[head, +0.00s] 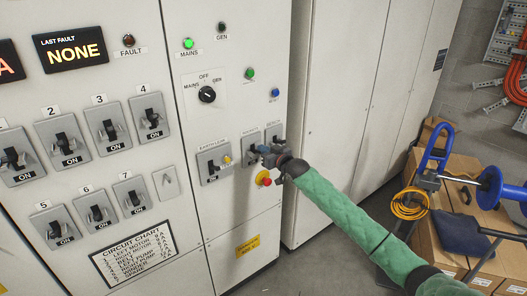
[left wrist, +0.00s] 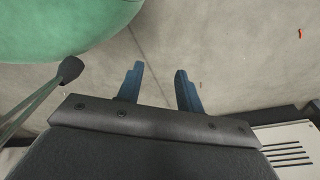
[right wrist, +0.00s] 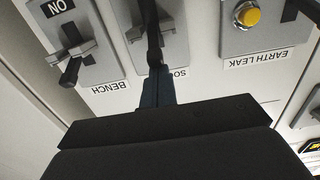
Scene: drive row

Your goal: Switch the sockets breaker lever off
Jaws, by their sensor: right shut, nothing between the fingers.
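The sockets breaker (head: 249,146) is on the right part of the white panel, between the earth leak unit (head: 213,161) and the bench breaker (head: 274,131). In the upside-down right wrist view, its dark lever (right wrist: 152,32) stands on a grey plate, and its label is partly covered. My right gripper (head: 266,156) is shut and empty, in front of the sockets breaker. Its blue fingertips (right wrist: 156,75) line up with the lever's end; I cannot tell if they touch. The sockets lever's on or off marking is hidden. My left gripper (left wrist: 158,78) is open and empty above bare floor.
The bench breaker's lever (right wrist: 72,68) is close beside, with ON showing. A red and yellow stop button (head: 263,178) sits just below the gripper. Several numbered breakers fill the left panel. Boxes (head: 455,185) and a blue reel (head: 490,184) stand at right.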

